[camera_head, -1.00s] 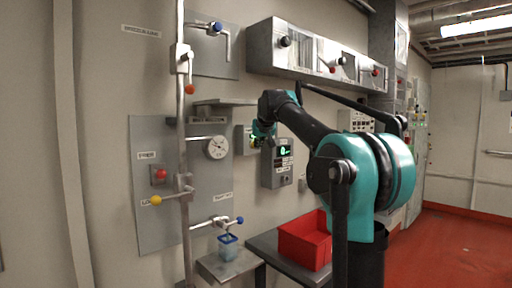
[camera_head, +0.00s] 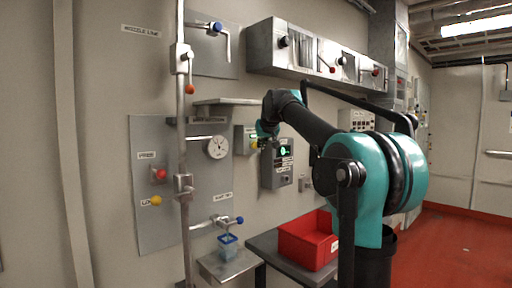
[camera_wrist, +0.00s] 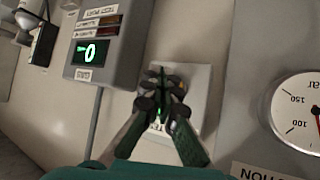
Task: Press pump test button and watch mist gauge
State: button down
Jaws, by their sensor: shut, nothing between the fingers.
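My gripper (camera_head: 265,142) is at the wall by a small pale box (camera_head: 240,141), left of a grey display unit. In the wrist view its dark fingers (camera_wrist: 164,78) are shut and empty in front of the box's light face (camera_wrist: 192,88). They cover the middle of it, so any button there is hidden and contact cannot be told. A round white dial gauge (camera_head: 217,147) is on the panel to the left. It shows partly in the wrist view (camera_wrist: 299,112), with 100 and 150 marks. A red round knob or button (camera_head: 160,174) is at the panel's left.
The display unit (camera_head: 277,163) shows a green 0 (camera_wrist: 90,51). A vertical pipe (camera_head: 182,125) with valves stands before the panel. A small shelf (camera_head: 225,101) is above the gauge. A red bin (camera_head: 306,240) is on a bench below. A steel cabinet (camera_head: 262,55) overhangs above.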

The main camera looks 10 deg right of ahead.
dwell(0.3)
jog(key=s+d, duration=0.1)
jog(key=s, duration=0.1)
jog(key=s+d, duration=0.2)
dwell(0.5)
dwell(0.4)
jog(key=s+d+f+g, duration=0.1)
jog(key=s+f, duration=0.3)
jog(key=f, duration=0.5)
jog(key=s+f+g, duration=0.1)
jog(key=s+f, duration=0.4)
jog(key=f, duration=0.4)
jog(key=s+d+f+g, duration=0.1)
jog(key=s+f, duration=0.3)
jog(key=f, duration=0.5)
jog(key=s+d+f+m+g+h, duration=0.1)
jog(key=s+f+g, duration=0.2)
jog(key=s+f, duration=2.2)
jog(key=shift+s+g, duration=0.3)
jog(key=shift+s, duration=0.6)
jog(key=shift+d, duration=0.1)
